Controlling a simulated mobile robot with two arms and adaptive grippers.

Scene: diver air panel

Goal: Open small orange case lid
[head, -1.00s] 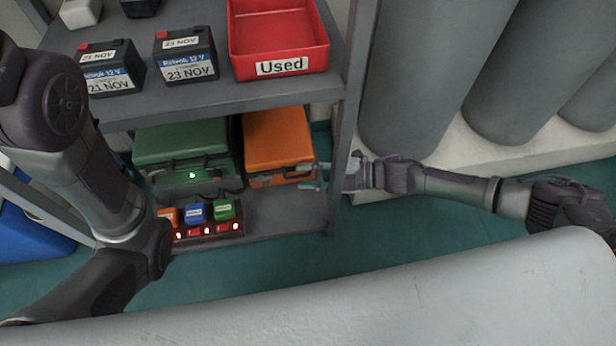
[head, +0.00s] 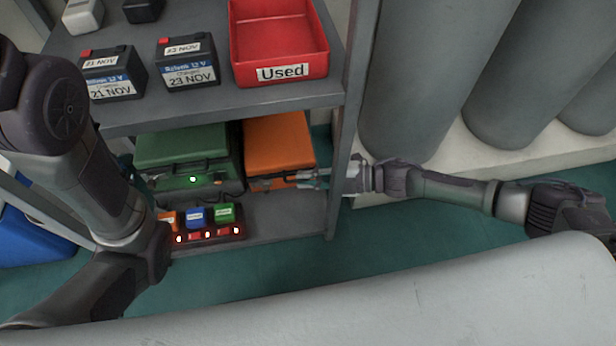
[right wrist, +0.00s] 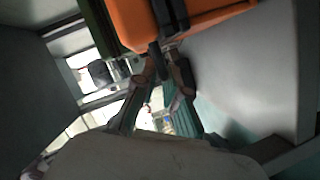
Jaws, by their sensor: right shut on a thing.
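The small orange case (head: 278,143) stands on the lower shelf, to the right of a green case. Its lid looks shut. My right gripper (head: 308,179) reaches in past the shelf post and is shut at the case's front right edge. In the right wrist view, the orange case (right wrist: 195,22) is at the top, and the fingers (right wrist: 160,72) close on a dark latch or handle part (right wrist: 155,58) on its front. I cannot tell which part it is. My left arm shows at the left, but its gripper is out of view.
The green case (head: 185,158) stands close beside the orange one. A charger (head: 208,232) with small coloured blocks and red lights sits in front. The grey shelf post (head: 342,160) is close to my right gripper. Above are a red "Used" bin (head: 280,45) and black batteries (head: 187,62).

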